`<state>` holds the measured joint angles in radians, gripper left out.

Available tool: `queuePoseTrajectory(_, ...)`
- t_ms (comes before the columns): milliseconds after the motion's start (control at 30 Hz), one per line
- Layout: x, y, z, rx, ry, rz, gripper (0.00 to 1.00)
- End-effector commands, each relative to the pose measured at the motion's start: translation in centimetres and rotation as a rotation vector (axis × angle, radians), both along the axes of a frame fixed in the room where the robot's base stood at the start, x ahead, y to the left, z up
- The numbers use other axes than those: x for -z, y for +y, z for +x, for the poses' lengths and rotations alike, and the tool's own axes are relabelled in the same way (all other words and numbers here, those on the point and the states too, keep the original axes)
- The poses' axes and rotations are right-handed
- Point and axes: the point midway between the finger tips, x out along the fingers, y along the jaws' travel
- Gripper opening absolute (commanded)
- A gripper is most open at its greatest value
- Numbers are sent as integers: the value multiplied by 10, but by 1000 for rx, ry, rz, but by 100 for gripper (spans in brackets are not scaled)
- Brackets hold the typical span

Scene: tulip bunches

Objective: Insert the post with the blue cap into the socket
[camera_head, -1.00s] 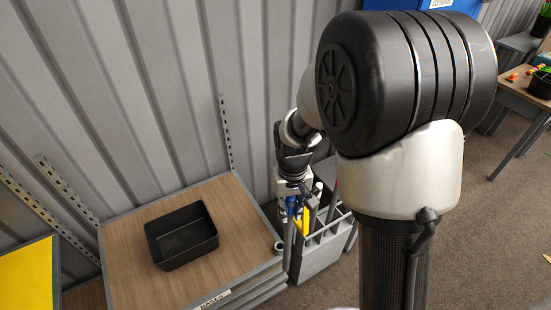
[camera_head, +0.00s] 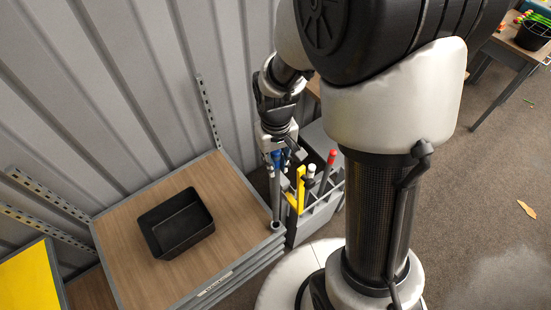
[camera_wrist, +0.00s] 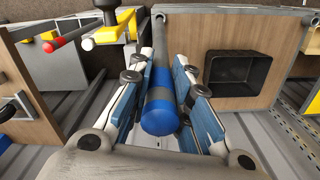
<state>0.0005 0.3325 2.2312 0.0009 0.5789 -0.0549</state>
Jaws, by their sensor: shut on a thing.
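The post with the blue cap (camera_wrist: 160,112) is between the fingers of my gripper (camera_wrist: 163,95), which is shut on it near the cap. In the head view my gripper (camera_head: 277,150) points down at the wooden cabinet top's front right corner. The grey post (camera_head: 275,193) hangs roughly upright below it. The socket (camera_head: 277,225) is a small ring at that corner. The post's lower end lines up with the socket in both views; I cannot tell whether it is inside or just above it.
A grey bin (camera_head: 318,215) with a red-capped post (camera_head: 331,158), a white-capped post (camera_head: 311,171) and a yellow-handled tool (camera_head: 300,188) stands right of the cabinet. A black tray (camera_head: 178,224) sits on the cabinet top (camera_head: 120,235). A corrugated wall is behind.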

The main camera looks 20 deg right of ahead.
Motion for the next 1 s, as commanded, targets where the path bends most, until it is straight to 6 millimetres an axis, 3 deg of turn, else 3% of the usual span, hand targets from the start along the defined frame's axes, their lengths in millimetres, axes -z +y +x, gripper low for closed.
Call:
queuePoseTrajectory(600,45,0,0,0,-1,0,0)
queuePoseTrajectory(1000,49,0,0,0,-1,0,0)
